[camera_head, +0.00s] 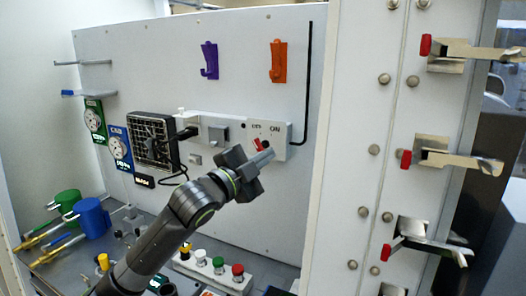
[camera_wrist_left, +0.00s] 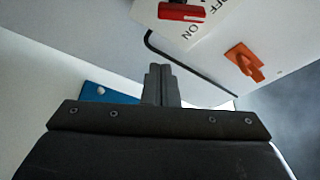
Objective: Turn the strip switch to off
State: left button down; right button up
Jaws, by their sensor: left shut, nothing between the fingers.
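The strip switch is a red lever (camera_head: 257,143) on a white box on the back panel, with OFF lettered at its upper left and ON at its upper right. My left gripper (camera_head: 268,154) is shut and empty, just in front of the box's lower edge, and partly hides the area below the lever. In the left wrist view the red lever (camera_wrist_left: 182,12) shows at the top edge, by the letters OFF and ON. My shut fingertips (camera_wrist_left: 161,72) look apart from it there. I cannot tell which setting the lever is in. My right gripper is not in view.
A grey square button (camera_head: 216,134), a black fan grille (camera_head: 152,140) and a blue gauge (camera_head: 119,146) are left of the switch. Purple (camera_head: 209,60) and orange (camera_head: 278,61) hooks hang above. A pillar with red-tipped latches (camera_head: 445,150) stands at right. Colored knobs (camera_head: 218,265) sit below.

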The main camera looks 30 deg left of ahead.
aim_at(259, 147)
pick_arm(q)
jog(key=w+p, duration=0.1)
jog(key=w+a+f+p, duration=0.1)
jog(key=w+a, duration=0.1)
jog(key=shift+w+a+f+p, duration=0.15)
jog(key=shift+w+a+p, duration=0.1)
jog(key=shift+w+p, duration=0.15)
jog(key=shift+s+a+f, duration=0.1)
dwell(0.4)
